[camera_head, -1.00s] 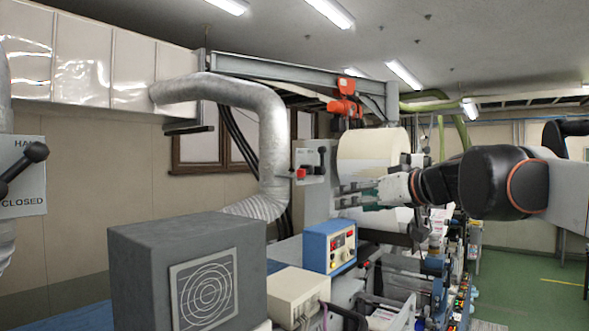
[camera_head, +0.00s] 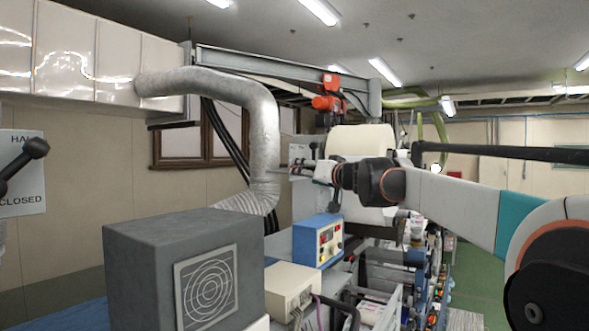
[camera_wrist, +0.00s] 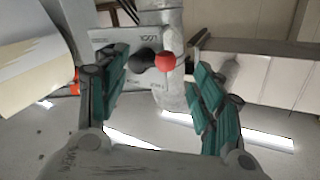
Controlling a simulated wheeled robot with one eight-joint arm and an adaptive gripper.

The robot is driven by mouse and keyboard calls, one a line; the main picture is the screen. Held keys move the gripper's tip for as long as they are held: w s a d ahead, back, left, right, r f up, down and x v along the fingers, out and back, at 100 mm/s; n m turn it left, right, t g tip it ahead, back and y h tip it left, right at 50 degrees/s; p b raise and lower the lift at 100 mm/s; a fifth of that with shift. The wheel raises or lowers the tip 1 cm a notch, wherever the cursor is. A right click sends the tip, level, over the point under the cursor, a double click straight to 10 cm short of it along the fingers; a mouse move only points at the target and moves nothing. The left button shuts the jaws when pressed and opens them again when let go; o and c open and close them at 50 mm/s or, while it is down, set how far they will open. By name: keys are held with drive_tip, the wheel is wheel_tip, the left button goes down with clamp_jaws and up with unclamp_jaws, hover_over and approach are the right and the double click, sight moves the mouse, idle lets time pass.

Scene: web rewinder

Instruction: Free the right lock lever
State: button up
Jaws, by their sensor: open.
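The right lock lever shows in the wrist view as a black round knob (camera_wrist: 142,61) beside a red round knob (camera_wrist: 166,62). They stand in front of a light plate (camera_wrist: 112,39) with dark lettering. My gripper (camera_wrist: 158,80) is open, its two teal-padded fingers to the left and right of the knobs in that view. The knobs appear between the fingers, and I cannot tell whether anything touches. In the head view my gripper (camera_head: 300,168) reaches left across the plate (camera_head: 298,152) and hides most of the lever.
A big cream roll (camera_head: 360,142) is behind my arm. A silver duct (camera_head: 266,130) hangs just left of the plate. Below are a blue control box (camera_head: 312,243) and a grey box (camera_head: 150,265). Another plate with a black-knobbed lever (camera_head: 22,168) is at the far left.

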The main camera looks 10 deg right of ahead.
drive_tip(key=shift+p+x, duration=0.7)
drive_tip(key=shift+x, duration=2)
drive_tip(key=shift+w, duration=0.1)
drive_tip(key=shift+d, duration=0.15)
drive_tip(key=c, duration=1)
drive_tip(key=shift+s+r, duration=0.15)
drive_tip(key=shift+s, duration=0.15)
drive_tip(key=shift+c, duration=1.1)
